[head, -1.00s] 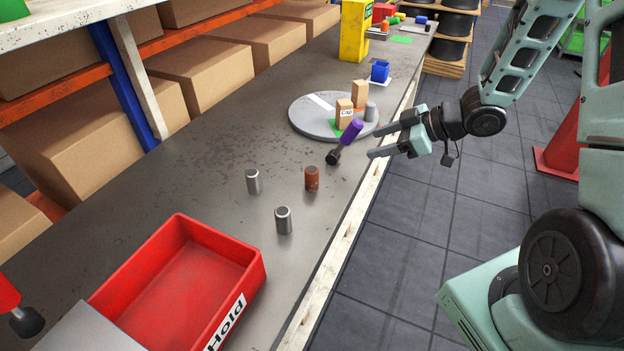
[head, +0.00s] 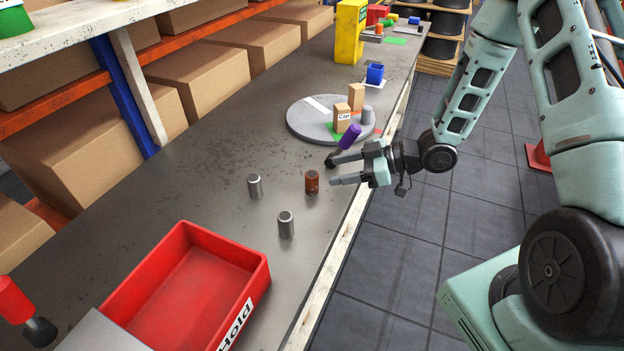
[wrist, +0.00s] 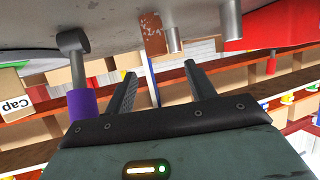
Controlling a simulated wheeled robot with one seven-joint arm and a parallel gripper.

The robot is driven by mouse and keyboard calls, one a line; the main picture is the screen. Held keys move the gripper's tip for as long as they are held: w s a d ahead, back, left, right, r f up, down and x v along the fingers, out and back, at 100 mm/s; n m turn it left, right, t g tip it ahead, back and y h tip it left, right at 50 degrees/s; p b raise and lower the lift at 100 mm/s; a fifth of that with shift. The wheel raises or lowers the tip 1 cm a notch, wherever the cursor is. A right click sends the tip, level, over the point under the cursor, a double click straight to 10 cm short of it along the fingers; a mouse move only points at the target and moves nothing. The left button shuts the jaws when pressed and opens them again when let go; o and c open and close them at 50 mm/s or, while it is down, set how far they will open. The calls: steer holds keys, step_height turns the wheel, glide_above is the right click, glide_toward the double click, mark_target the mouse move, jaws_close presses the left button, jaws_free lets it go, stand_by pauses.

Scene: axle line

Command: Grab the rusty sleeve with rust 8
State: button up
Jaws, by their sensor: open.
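The rusty sleeve (head: 312,182) is a small orange-brown cylinder standing upright on the grey bench, near its right edge. In the wrist view the rusty sleeve (wrist: 152,35) shows beyond the fingertips, patched with pale grey. Two plain grey sleeves stand near it, one to its left (head: 255,186) and one nearer the camera (head: 286,224). My gripper (head: 331,172) is open and empty, just right of the rusty sleeve, with its fingers pointing left toward it. The fingers (wrist: 158,78) show apart in the wrist view, with a gap to the sleeve. I cannot read any number on it.
A grey round turntable (head: 300,117) holds a "Cap" block (head: 342,121) and other pieces. A red "Hold" bin (head: 262,272) sits nearer the camera. Bare bench lies left of the sleeves.

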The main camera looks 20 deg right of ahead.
mark_target(311, 177)
steer(key=shift+f+p+x, duration=0.15)
steer(key=shift+p+x, duration=0.45)
steer(key=shift+x, duration=0.9)
steer(key=shift+f+p+x, duration=0.15)
steer(key=shift+p+x, duration=0.4)
steer(key=shift+x, duration=0.95)
steer(key=shift+d, duration=0.2)
steer(key=c, duration=1.2)
